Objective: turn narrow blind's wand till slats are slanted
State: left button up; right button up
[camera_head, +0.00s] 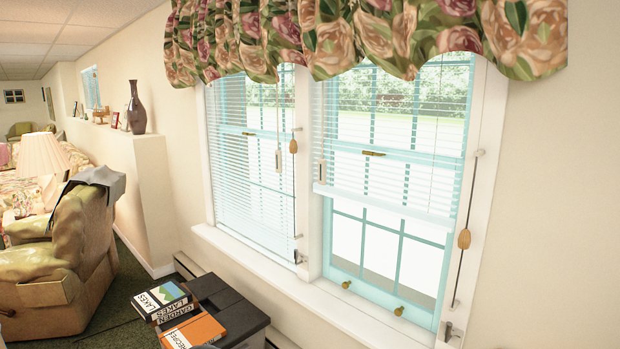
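Two white slatted blinds hang side by side in a teal-framed window. The left blind (240,150) looks narrower in this view and reaches down near the sill. Light and the teal bars show between its slats, so they look open; their exact tilt is hard to tell. A thin wand with a pale grip (278,160) hangs at its right side. The right blind (390,150) looks wider and is raised about halfway. Another pale grip (322,170) hangs at its left edge. Neither of my grippers is in view.
Cords with wooden tassels (293,147) (464,239) hang beside each blind, near cleats (298,257) (448,330). A floral valance (370,35) covers the blind tops. Books (195,331) lie on a dark box (232,302) below the sill. A green armchair (75,240) stands left.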

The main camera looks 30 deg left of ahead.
aim_at(322, 161)
jog(key=z, duration=0.05)
jog(key=k, duration=0.5)
jog(key=u, duration=0.8)
jog(key=i, duration=1.3)
jog(key=u, duration=0.7)
jog(key=i, duration=1.75)
jog(key=z, duration=0.4)
